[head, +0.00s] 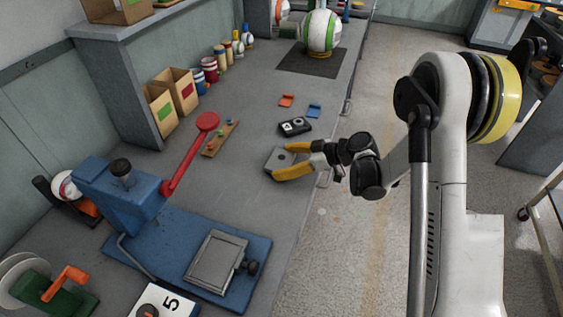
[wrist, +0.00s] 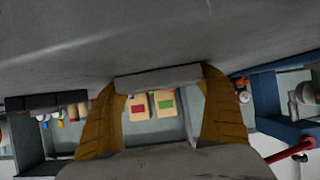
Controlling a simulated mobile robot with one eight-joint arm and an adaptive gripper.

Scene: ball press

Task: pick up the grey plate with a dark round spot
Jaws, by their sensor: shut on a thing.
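The grey plate (head: 279,160) with a dark round spot is near the right edge of the workbench in the head view. My gripper (head: 282,161) has its two yellow fingers on either side of it, shut on it. In the wrist view the plate (wrist: 158,78) shows as a grey edge between the fingertips (wrist: 160,90). Its spot is hidden in that view. I cannot tell whether the plate touches the bench or is slightly above it.
A dark device with a round dial (head: 295,126) lies just behind the plate. Orange (head: 287,100) and blue (head: 314,110) pieces lie farther back. A blue press (head: 135,205) with a red lever (head: 190,155) stands at left. Bare bench lies between press and plate.

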